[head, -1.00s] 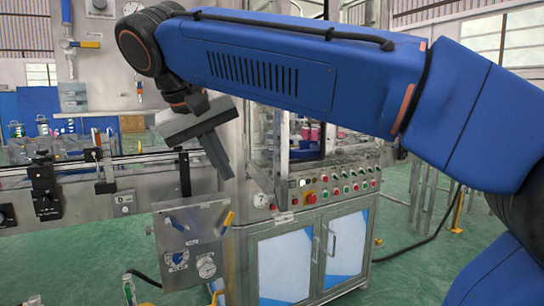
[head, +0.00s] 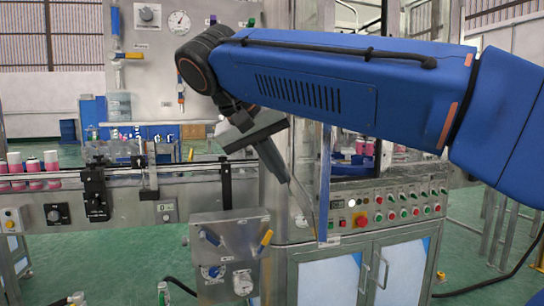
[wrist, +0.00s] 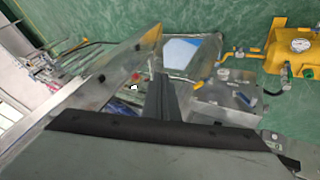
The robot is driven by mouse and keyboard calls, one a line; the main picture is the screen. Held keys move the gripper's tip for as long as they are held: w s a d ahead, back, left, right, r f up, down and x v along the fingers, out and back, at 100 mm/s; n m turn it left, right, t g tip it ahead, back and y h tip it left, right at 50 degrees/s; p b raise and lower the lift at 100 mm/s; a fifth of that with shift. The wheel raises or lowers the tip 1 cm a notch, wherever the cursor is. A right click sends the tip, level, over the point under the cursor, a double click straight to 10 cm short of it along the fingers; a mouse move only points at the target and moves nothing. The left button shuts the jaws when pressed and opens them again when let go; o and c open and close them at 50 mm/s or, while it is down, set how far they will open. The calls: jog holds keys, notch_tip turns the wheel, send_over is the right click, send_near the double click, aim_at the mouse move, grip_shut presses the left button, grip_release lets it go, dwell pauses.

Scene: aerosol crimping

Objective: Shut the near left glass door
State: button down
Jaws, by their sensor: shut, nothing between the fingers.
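The near left glass door (head: 307,165) is a narrow clear pane in the head view with a bluish upright edge (head: 325,190). It stands out from the machine's left front corner, ajar, its lower edge slanting over the control panel. My gripper (head: 284,174) is shut and empty, with its fingers slanting down and right, just left of the pane in the picture. I cannot tell whether it touches the door. In the wrist view my shut fingers (wrist: 163,98) point away from the camera, and a grey translucent panel, seemingly the door (wrist: 125,58), lies to their left.
The control panel (head: 390,207) with coloured buttons is right of the door. A steel box with gauges (head: 228,262) stands below my gripper. A conveyor (head: 125,195) with pink cans (head: 33,175) runs left. A yellow tank (wrist: 292,48) shows in the wrist view.

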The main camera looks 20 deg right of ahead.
aim_at(313, 192)
jog(key=shift+d+f, duration=0.35)
jog(key=shift+d, duration=0.5)
jog(key=shift+d+f, duration=0.3)
jog(key=shift+d, duration=0.6)
jog(key=shift+d+f, duration=0.35)
jog(key=shift+d, duration=0.5)
jog(key=shift+d, duration=0.15)
